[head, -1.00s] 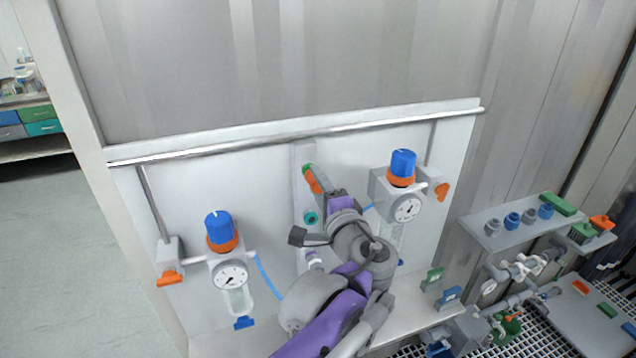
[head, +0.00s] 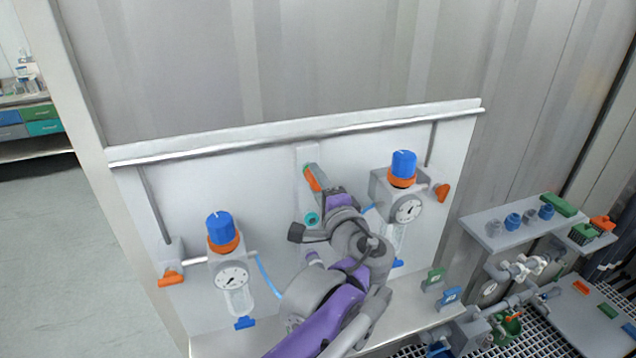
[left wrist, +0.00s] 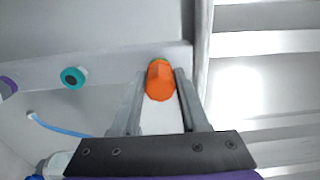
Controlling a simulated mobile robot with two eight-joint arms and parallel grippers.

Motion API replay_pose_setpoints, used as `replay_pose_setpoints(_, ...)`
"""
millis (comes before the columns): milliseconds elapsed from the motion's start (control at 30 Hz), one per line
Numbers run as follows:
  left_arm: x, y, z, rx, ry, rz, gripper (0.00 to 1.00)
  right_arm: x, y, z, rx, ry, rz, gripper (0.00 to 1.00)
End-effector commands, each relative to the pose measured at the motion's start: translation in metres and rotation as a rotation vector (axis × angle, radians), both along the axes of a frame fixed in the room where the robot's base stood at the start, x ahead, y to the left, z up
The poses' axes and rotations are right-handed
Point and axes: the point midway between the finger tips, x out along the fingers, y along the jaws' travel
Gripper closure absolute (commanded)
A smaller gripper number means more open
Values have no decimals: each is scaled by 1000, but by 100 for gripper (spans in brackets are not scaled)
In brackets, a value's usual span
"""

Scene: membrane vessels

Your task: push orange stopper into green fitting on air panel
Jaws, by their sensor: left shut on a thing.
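The orange stopper (head: 313,182) is at the upper middle of the air panel (head: 275,160). It also shows in the left wrist view (left wrist: 160,80). My left gripper (left wrist: 162,88) is shut on it, with one finger on each side. The green fitting (head: 308,168) is on the grey upright strip, right at the stopper's far end. In the left wrist view only a thin dark green edge shows behind the stopper. I cannot tell how deep the stopper sits in it. My right gripper is not in view.
A teal open fitting (head: 312,219) sits lower on the strip. Regulators with blue knobs stand to the left (head: 220,228) and right (head: 403,165) of my arm. A metal rail (head: 250,143) runs above. A shelf with blue and grey parts (head: 520,228) is at right.

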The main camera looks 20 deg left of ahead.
Motion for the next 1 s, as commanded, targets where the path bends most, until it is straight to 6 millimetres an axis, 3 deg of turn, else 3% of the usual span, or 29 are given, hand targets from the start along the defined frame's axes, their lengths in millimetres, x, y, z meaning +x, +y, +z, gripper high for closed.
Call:
replay_pose_setpoints(33, 1, 1, 0, 0, 0, 1, 100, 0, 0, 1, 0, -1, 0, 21)
replay_pose_setpoints(67, 1, 1, 0, 0, 0, 0, 53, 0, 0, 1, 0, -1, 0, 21)
replay_pose_setpoints(233, 1, 0, 0, 0, 0, 0, 22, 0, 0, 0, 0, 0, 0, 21)
replay_pose_setpoints(633, -5, -5, -1, -1, 1, -3, 21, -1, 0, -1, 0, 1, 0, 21)
replay_pose_setpoints(1000, -63, -44, -2, -1, 2, -6, 21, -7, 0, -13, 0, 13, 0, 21)
